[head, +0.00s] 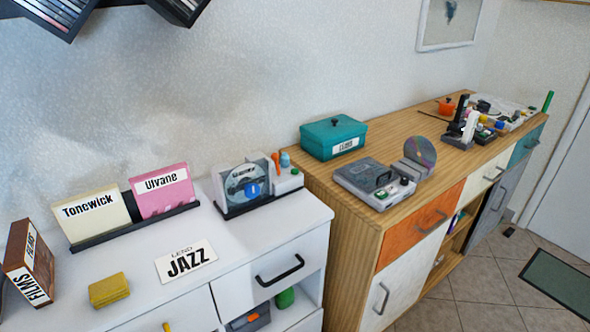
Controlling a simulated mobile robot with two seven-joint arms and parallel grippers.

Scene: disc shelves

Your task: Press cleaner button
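A grey box-shaped device (368,184), which looks like the disc cleaner, sits on the front left part of the wooden cabinet top. Neither of my grippers is in view, and nothing touches the device.
A teal box (333,137) with a label stands behind the device. Black-based tools and small parts crowd the cabinet's far end (480,120). A lower white cabinet on the left holds a JAZZ card (186,262), labelled sleeves, a disc stand (246,186) and a yellow block (109,290).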

